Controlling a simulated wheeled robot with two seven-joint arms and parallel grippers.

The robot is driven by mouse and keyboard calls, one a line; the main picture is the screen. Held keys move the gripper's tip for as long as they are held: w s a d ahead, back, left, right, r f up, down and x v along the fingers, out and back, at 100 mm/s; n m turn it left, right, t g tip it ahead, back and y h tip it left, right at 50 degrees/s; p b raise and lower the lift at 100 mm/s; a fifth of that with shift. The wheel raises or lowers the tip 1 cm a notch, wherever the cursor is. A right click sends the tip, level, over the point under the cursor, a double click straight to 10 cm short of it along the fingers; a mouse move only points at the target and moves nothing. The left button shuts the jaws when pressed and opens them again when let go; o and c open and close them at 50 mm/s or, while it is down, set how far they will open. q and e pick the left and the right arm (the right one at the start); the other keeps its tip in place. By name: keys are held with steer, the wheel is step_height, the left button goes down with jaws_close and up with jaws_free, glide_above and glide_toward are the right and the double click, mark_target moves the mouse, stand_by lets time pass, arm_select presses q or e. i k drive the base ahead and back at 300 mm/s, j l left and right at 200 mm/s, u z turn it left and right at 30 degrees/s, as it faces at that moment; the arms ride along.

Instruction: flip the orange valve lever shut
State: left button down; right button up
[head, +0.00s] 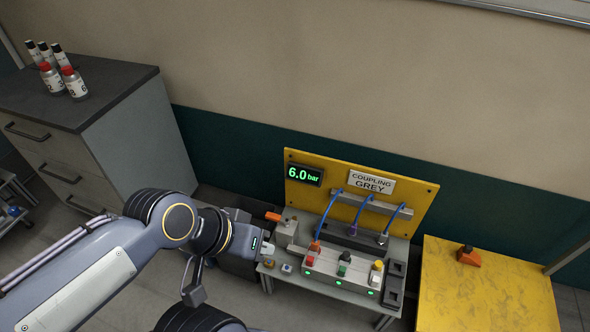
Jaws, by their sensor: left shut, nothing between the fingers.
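The orange valve lever (273,216) sticks out to the left from a small grey valve block (286,233) at the left end of the bench, in front of the yellow panel (300,200). My left gripper (267,248) comes in from the left, just below and in front of the lever. It is shut and empty, its pale fingertips beside the valve block. I cannot tell whether they touch the block; they look apart from the lever. A display on the panel (305,175) reads 6.0 bar. My right gripper is out of view.
A yellow table (485,300) holds an orange and black piece (468,256). A drawer cabinet (140,125) with bottles stands at left.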

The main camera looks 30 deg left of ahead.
mark_target(274, 216)
steer(key=i+j+z, duration=0.2)
steer(key=i+j, duration=0.15)
steer(key=j, duration=0.3)
steer(key=i+j+z, duration=0.1)
steer(key=j, duration=0.25)
steer(key=i, duration=0.1)
